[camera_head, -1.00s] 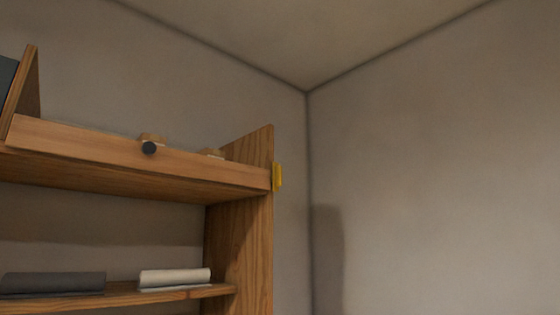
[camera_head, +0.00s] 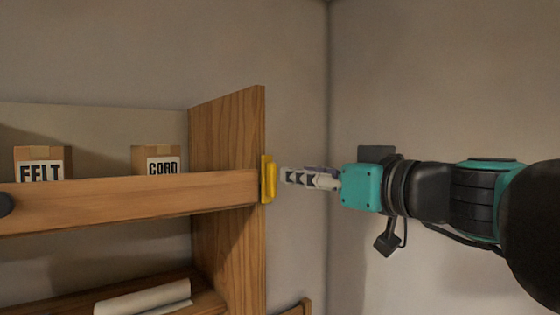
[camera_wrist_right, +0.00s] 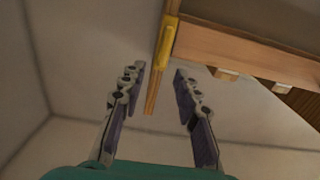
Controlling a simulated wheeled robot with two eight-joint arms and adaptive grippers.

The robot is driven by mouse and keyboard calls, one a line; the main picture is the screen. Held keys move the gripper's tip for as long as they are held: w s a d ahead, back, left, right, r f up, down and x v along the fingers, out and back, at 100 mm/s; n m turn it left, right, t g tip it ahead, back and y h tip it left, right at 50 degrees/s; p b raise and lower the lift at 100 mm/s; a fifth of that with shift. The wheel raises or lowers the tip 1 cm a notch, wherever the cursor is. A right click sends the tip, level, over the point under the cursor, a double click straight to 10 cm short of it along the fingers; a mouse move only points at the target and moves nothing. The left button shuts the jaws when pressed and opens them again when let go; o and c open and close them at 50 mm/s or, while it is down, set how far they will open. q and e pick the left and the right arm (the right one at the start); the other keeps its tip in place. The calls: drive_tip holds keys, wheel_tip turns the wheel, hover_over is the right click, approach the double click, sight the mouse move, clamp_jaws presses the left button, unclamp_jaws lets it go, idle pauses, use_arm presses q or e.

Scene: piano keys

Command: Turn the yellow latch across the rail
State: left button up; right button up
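The yellow latch (camera_head: 268,179) is upright on the front edge of the shelf's right side panel, at the right end of the wooden rail (camera_head: 130,198). It also shows in the right wrist view (camera_wrist_right: 168,42), beside the rail's end. My right gripper (camera_head: 288,176) is just right of the latch in the head view, pointing at it with a small gap. In the right wrist view its fingers (camera_wrist_right: 158,72) are spread apart with nothing between them, and the latch is ahead of them. My left gripper is not in view.
Behind the rail stand two boxes, labelled FELT (camera_head: 42,165) and CORD (camera_head: 158,161). A white roll (camera_head: 145,298) lies on the lower shelf. A dark round knob (camera_head: 5,203) is on the rail at the left edge.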

sight(275, 172)
drive_tip(key=p+x, duration=0.1)
drive_tip(key=x, duration=0.6)
drive_tip(key=shift+s+a, duration=0.2)
drive_tip(key=shift+a, duration=0.05)
drive_tip(key=shift+w, duration=0.1)
clamp_jaws()
